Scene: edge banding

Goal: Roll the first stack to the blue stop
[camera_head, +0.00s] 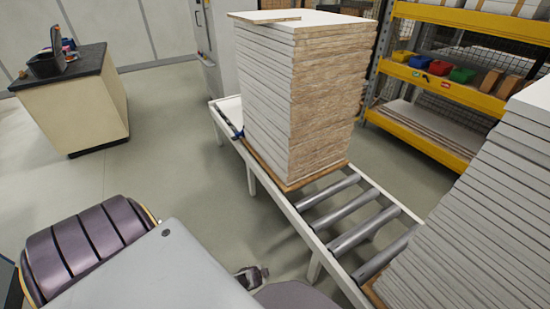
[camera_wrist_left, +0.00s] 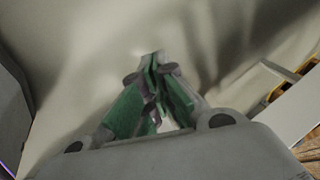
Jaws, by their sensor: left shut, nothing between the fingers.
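A tall stack of white panels (camera_head: 265,85) with rough brown edges stands upright on a brown base board on the roller conveyor (camera_head: 313,244). A loose narrow strip lies on top of it. A small blue piece (camera_head: 238,134), likely the blue stop, shows at the conveyor's left rail beside the stack; the stack partly hides that area. A second panel stack (camera_head: 475,235) stands at the right, cut off by the frame. My left gripper (camera_head: 262,272) is low in front of the conveyor, apart from both stacks. In the left wrist view its fingers (camera_wrist_left: 154,62) are closed and empty.
Several bare rollers (camera_head: 345,210) lie between the two stacks. A yellow shelf rack (camera_head: 430,80) with colored bins stands behind at the right. A cabinet with a dark top (camera_head: 75,105) stands at the left. The floor between cabinet and conveyor is clear.

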